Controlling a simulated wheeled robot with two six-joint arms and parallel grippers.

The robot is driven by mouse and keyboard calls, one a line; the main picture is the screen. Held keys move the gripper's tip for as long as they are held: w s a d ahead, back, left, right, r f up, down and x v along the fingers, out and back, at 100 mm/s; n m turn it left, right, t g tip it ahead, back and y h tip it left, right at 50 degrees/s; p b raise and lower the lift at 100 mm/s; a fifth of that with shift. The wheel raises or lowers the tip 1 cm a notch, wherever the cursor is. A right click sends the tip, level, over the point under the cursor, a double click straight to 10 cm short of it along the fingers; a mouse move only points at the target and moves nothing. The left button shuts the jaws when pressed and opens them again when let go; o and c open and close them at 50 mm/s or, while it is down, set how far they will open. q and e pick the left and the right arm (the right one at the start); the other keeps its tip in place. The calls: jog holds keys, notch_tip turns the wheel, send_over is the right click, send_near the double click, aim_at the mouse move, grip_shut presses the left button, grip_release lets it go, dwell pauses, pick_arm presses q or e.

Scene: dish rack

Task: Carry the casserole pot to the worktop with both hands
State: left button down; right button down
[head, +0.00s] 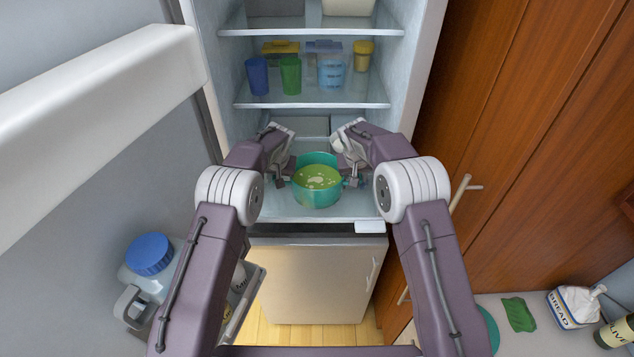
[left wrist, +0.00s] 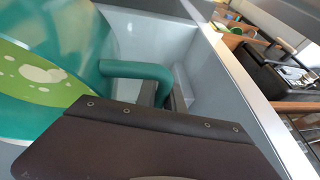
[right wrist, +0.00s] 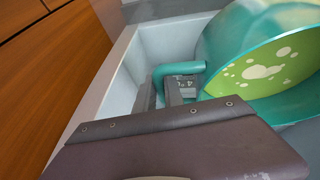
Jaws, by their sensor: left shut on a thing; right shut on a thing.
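The teal casserole pot (head: 317,197) holds green contents with pale spots and is at the lower shelf of the open fridge. My left gripper (head: 284,182) is shut on its left handle, a teal loop that shows in the left wrist view (left wrist: 137,70). My right gripper (head: 352,182) is shut on the right handle, which shows in the right wrist view (right wrist: 178,70). My own gripper bodies hide part of each grip. I cannot tell whether the pot touches the shelf. The worktop (head: 540,343) is at the lower right.
Cups and lidded containers stand on the fridge shelf (head: 312,103) above the pot. The open fridge door (head: 95,125) is on the left, with a blue-capped jug (head: 150,255). A green cloth (head: 518,314), bread bag (head: 575,305) and bottle (head: 616,331) are on the worktop.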

pick_arm(q)
jog(key=shift+w+r, duration=0.1)
pick_arm(e)
jog(key=shift+w+r, duration=0.1)
jog(key=shift+r, duration=0.05)
